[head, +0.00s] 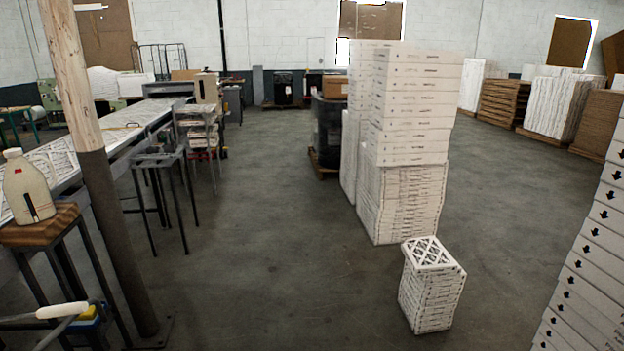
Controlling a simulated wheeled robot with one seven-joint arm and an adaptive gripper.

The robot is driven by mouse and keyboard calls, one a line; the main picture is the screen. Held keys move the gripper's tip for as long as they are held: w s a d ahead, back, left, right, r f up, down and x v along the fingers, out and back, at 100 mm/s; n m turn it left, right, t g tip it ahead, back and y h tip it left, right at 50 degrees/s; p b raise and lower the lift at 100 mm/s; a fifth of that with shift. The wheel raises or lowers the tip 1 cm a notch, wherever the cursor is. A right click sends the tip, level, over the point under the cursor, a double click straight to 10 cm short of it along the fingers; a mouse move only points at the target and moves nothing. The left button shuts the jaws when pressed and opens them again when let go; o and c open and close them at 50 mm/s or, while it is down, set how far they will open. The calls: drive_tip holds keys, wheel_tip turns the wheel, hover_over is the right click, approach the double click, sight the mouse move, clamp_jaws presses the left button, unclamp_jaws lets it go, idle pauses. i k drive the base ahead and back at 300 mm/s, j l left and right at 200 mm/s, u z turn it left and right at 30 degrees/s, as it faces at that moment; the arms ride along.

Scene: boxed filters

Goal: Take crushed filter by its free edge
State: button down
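A short stack of white boxed filters (431,297) stands alone on the floor at lower centre right. Its top filter (430,252) shows a white lattice face and sits slightly askew to the stack. I cannot tell whether this top filter is crushed, and no clearly crushed filter or free edge stands out elsewhere. More lattice-faced filters (55,160) lie flat along the conveyor at the left. My gripper is not in view.
Tall stacks of white boxes (412,110) stand behind the short stack. Another stack (590,270) rises at the right edge. A wooden post (72,75) and a stool with a jug (27,188) stand at the left. The concrete floor between (270,240) is clear.

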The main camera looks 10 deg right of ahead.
sight(426, 255)
drive_tip(key=i+z, duration=0.1)
drive_tip(key=i, duration=0.4)
drive_tip(key=i+z, duration=0.15)
drive_tip(key=i, duration=0.35)
drive_tip(key=i+j+z, duration=0.1)
drive_tip(key=i, duration=0.45)
drive_tip(key=i+j+z, duration=0.1)
drive_tip(key=i, duration=0.4)
drive_tip(key=i+l+z, duration=0.2)
drive_tip(key=i+z, duration=0.8)
drive_tip(key=i+j+z, duration=0.1)
drive_tip(key=i+z, duration=0.35)
drive_tip(key=i+l+u, duration=0.1)
drive_tip(key=i, duration=0.25)
